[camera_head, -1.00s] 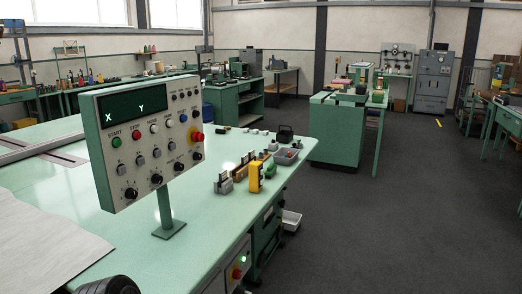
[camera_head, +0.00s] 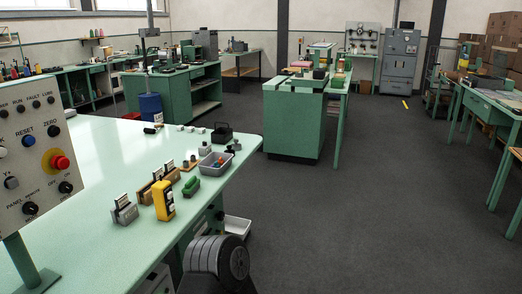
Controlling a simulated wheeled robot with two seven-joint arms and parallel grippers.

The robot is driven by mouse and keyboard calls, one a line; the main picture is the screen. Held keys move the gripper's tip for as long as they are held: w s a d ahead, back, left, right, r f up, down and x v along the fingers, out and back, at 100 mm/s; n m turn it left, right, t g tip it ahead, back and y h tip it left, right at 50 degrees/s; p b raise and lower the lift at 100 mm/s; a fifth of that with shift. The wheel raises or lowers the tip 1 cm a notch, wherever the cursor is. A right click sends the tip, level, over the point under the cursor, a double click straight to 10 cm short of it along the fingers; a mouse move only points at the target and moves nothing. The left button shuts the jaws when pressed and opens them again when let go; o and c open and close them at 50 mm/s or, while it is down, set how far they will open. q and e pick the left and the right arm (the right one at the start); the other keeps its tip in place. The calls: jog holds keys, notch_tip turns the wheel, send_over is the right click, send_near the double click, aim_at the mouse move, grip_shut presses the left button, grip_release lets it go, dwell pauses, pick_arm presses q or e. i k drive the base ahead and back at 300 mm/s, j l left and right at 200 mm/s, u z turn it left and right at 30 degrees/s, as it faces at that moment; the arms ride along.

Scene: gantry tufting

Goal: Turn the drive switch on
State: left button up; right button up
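The control panel (camera_head: 38,150) stands on a post on the green table at the left edge, and only its right part is in frame. It carries a blue reset button (camera_head: 28,141), a red emergency-stop knob (camera_head: 60,162) and black rotary knobs, one (camera_head: 66,187) at the lower right. Small labels near the lower knobs read "PANEL REMOTE" and "OFF". I cannot make out a switch labelled drive. Neither gripper is in view; a dark ribbed part of my own arm shows at the bottom.
The green table (camera_head: 110,215) holds a yellow handheld device (camera_head: 164,199), a grey tray (camera_head: 215,162) and small tools near its right edge. A white bin (camera_head: 237,227) sits below that edge. A green workbench (camera_head: 292,122) stands beyond. The dark floor (camera_head: 390,210) at right is open.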

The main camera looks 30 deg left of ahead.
aim_at(64, 187)
jog(key=i+u, duration=0.35)
jog(key=i+l+u, duration=0.7)
jog(key=i, duration=0.15)
jog(key=i+l+u, duration=0.25)
jog(key=u, duration=0.15)
jog(key=i+l+u, duration=0.25)
jog(key=u, duration=0.15)
jog(key=i+l+u, duration=0.15)
jog(key=l+u, duration=0.7)
jog(key=i+l, duration=0.05)
jog(key=l, duration=0.05)
